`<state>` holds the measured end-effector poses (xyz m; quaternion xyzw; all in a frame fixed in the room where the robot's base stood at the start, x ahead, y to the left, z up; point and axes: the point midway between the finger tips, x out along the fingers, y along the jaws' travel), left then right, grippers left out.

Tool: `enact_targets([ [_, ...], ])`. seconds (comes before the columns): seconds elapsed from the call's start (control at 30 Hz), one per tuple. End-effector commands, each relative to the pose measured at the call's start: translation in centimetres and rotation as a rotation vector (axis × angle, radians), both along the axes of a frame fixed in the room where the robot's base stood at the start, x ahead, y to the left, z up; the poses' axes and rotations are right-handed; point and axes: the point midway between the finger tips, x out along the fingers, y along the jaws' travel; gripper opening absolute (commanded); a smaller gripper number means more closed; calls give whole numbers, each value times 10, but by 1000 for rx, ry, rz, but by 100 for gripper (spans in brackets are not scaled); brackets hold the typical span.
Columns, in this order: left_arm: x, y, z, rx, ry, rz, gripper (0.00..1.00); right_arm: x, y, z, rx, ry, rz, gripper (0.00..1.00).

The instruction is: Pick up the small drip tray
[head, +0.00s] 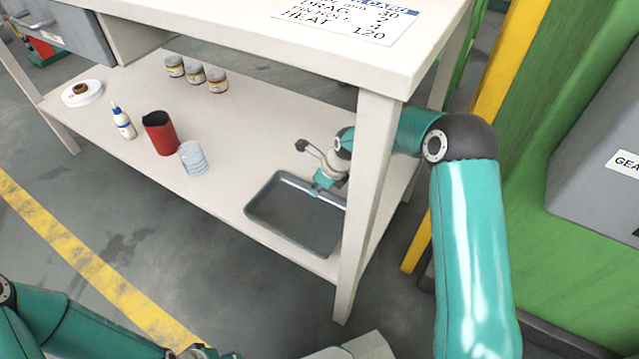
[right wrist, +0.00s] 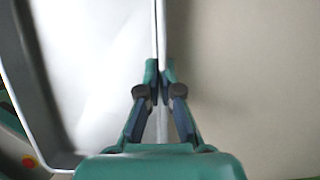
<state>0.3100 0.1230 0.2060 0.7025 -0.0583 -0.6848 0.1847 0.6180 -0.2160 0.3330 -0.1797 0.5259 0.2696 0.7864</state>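The small drip tray (head: 290,222) is a dark grey shallow rectangular pan with a lighter rim. It lies on the lower shelf of the bench, near the right front leg, which hides part of its right side. My right gripper (head: 322,184) is at the tray's far right rim. In the right wrist view the tray (right wrist: 38,90) fills the left side, and the fingers of my right gripper (right wrist: 160,76) are closed on its thin upright rim. The tray appears to still rest on the shelf.
A clear cup (head: 193,158), a red container (head: 160,134), a white bottle (head: 123,122) and several small jars (head: 195,75) stand left of the tray. The bench leg (head: 366,190) and table top (head: 260,30) hem in my right arm. A green machine (head: 580,250) stands right.

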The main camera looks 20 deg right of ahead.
Motion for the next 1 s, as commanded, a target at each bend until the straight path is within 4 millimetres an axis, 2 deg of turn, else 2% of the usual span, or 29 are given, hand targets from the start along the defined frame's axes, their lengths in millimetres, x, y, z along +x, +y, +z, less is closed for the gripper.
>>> enact_targets([
  [0.4, 0, 0, 5, 0, 0, 0, 40, -15, 33, 0, -1, 1, 3, 0],
  [0.87, 0, 0, 5, 0, 0, 0, 40, -15, 42, 0, 0, 1, 10, 0],
  [1.0, 0, 0, 5, 0, 0, 0, 40, -15, 43, 0, 0, 1, 11, 23],
])
